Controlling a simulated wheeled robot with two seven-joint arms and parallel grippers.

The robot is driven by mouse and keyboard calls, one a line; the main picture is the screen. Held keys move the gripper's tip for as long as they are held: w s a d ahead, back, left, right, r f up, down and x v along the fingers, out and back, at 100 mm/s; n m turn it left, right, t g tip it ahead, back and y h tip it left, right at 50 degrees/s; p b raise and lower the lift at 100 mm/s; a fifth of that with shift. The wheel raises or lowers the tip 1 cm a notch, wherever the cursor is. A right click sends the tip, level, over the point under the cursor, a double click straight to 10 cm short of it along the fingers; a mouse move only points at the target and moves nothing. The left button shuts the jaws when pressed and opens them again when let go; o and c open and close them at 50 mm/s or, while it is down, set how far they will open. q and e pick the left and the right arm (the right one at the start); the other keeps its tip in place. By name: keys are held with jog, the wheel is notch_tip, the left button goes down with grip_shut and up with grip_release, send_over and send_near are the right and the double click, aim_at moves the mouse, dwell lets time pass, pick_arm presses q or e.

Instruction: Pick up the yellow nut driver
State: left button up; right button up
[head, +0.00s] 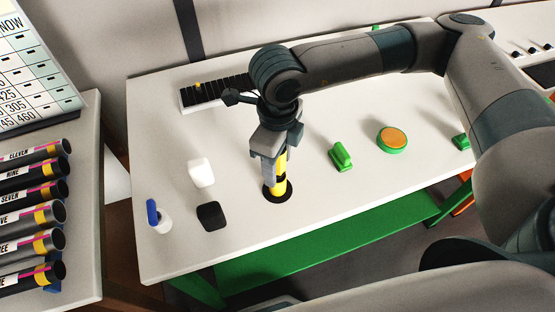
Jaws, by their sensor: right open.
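The yellow nut driver (270,189) stands upright in a dark round holder (287,194) on the white table, with black bands on its yellow body. My right gripper (272,156) comes down over it from above, its fingers open and around or beside the upper part of the driver. The fingers hide part of the driver, and I cannot tell whether they touch it. My left gripper does not show.
On the white table (240,240) are a white block (200,172), a black block (211,216), a blue-and-white item (158,215), a green piece (341,156) and a green-orange disc (392,139). A black slotted rack (215,90) lies behind. Labelled tubes (30,218) lie at left.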

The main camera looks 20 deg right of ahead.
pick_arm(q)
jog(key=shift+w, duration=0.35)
pick_arm(e)
jog(key=shift+f, duration=0.1)
jog(key=c, duration=1.1)
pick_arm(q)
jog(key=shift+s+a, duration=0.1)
